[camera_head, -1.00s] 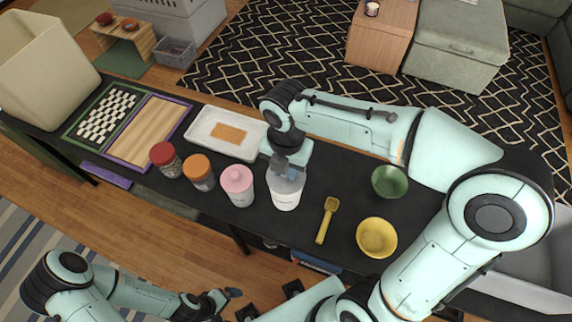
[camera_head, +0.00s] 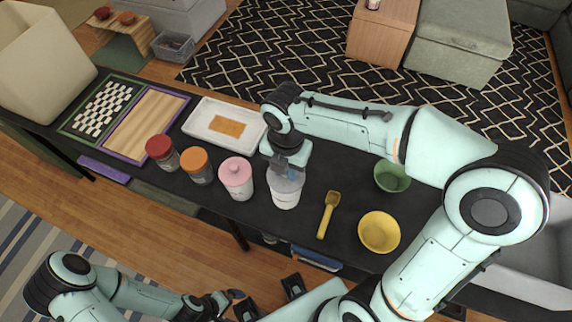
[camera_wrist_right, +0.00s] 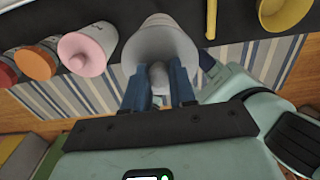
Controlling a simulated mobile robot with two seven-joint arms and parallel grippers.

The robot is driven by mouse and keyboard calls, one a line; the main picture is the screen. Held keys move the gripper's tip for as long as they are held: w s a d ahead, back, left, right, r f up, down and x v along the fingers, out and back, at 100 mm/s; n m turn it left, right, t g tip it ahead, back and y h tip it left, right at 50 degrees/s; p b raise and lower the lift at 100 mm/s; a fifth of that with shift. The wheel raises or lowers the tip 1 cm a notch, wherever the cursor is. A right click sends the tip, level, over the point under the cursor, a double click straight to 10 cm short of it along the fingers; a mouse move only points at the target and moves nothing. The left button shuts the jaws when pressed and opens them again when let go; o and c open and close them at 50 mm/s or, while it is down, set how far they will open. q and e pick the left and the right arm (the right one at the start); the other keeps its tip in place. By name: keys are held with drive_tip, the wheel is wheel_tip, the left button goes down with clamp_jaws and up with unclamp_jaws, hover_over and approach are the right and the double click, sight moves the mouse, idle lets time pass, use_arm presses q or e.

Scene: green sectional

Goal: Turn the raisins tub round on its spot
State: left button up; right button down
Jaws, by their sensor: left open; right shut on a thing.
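A white tub with a grey lid (camera_head: 285,196) stands upright on the black table, and its label is too small to read. My right gripper (camera_head: 285,174) comes down from above and is shut on the knob of this lid. In the right wrist view the two blue fingers (camera_wrist_right: 160,88) close on the knob, with the grey lid (camera_wrist_right: 160,48) beyond. The pink-lidded tub (camera_head: 236,179) stands just left of it, apart. My left gripper (camera_head: 232,298) is open and empty, low in the head view, away from the table.
An orange-lidded jar (camera_head: 197,166) and a red-lidded jar (camera_head: 162,153) stand further left. A yellow scoop (camera_head: 328,215), yellow bowl (camera_head: 379,232) and green bowl (camera_head: 392,177) lie to the right. A white tray (camera_head: 197,121) is behind the tubs.

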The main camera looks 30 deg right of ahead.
use_arm(q)
wheel_tip(320, 180, down, 6)
drive_tip(key=s+b, duration=0.2)
drive_tip(key=b, duration=0.3)
drive_tip(key=shift+r, duration=0.15)
use_arm(e)
drive_tip(key=shift+f, duration=4.1)
drive_tip(key=shift+c, duration=1.8)
unclamp_jaws()
use_arm(q)
drive_tip(key=shift+r, duration=0.1)
use_arm(e)
drive_tip(key=shift+r, duration=0.1)
wheel_tip(320, 180, up, 4)
drive_tip(key=p, duration=0.3)
drive_tip(key=shift+r+p, duration=1.45)
drive_tip(key=shift+r, duration=0.05)
use_arm(q)
wheel_tip(320, 180, up, 6)
drive_tip(key=w, duration=0.2)
drive_tip(key=shift+w+r, duration=0.15)
drive_tip(key=shift+w, duration=0.1)
use_arm(e)
drive_tip(key=shift+f, duration=0.1)
use_arm(q)
drive_tip(key=shift+s, duration=0.1)
